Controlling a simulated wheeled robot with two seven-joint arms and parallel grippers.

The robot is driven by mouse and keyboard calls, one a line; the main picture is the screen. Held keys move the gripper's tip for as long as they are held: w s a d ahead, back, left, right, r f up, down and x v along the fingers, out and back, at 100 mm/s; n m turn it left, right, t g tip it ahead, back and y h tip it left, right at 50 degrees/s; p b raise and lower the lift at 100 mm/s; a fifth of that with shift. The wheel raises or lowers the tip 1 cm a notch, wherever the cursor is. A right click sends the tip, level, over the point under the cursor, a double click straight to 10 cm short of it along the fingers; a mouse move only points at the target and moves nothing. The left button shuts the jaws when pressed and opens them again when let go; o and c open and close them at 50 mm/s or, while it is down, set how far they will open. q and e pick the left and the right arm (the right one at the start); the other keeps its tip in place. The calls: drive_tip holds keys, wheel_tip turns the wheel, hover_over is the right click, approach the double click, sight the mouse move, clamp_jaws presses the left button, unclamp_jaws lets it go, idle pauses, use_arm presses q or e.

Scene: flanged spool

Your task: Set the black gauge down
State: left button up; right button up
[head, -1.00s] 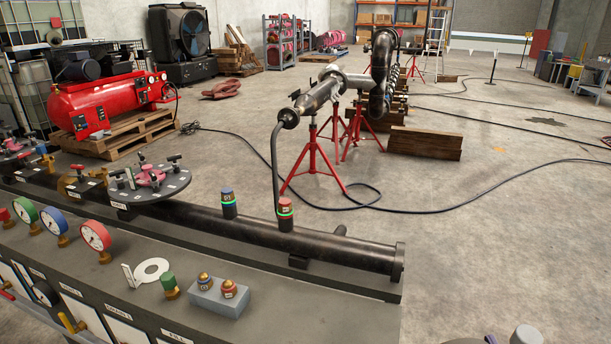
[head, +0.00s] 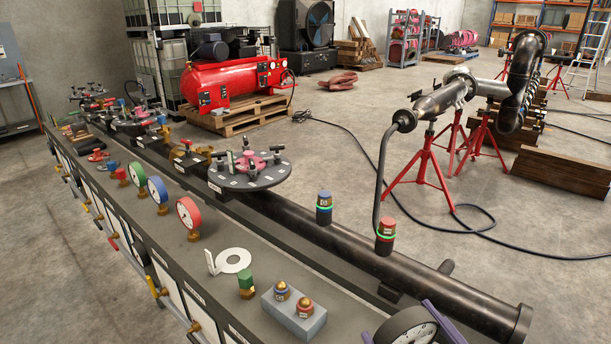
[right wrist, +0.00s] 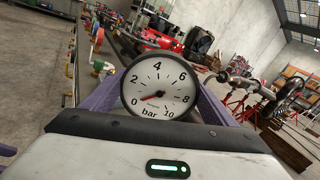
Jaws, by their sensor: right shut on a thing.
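The black gauge (head: 408,328) is at the bottom edge of the head view, partly cut off, with a black case and white dial. My right gripper (head: 404,322) is shut on it, with purple fingers at its two sides. In the right wrist view the gauge (right wrist: 158,88) faces the camera, upright, its dial marked in bar, and my right gripper (right wrist: 158,100) has a finger on each side. The gauge appears held above the bench's front right part; its underside is hidden. My left gripper is not in view.
The grey bench (head: 130,205) carries green, blue and red gauges (head: 188,216), a white ring plate (head: 232,262), a green-topped fitting (head: 246,284) and a grey block with two domed fittings (head: 294,312). A dark flanged spool (head: 400,262) runs behind. Bare bench top lies between these.

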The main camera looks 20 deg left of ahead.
use_arm(q)
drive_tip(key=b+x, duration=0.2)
drive_tip(key=b, duration=0.1)
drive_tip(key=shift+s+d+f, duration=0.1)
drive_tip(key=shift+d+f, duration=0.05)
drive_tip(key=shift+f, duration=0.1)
use_arm(e)
drive_tip(key=w+a+f+n+g+y, duration=0.1)
drive_tip(key=w+f+g+y, duration=0.1)
drive_tip(key=f, duration=0.9)
drive_tip(key=shift+w+a+n, duration=0.3)
drive_tip(key=shift+w+n, duration=0.1)
drive_tip(key=shift+w, duration=0.45)
drive_tip(key=shift+f, duration=0.1)
drive_tip(key=shift+f, duration=0.25)
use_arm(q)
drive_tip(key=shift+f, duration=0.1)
use_arm(e)
drive_tip(key=o, duration=1.3)
drive_tip(key=shift+o, duration=0.2)
drive_tip(key=shift+r, duration=0.1)
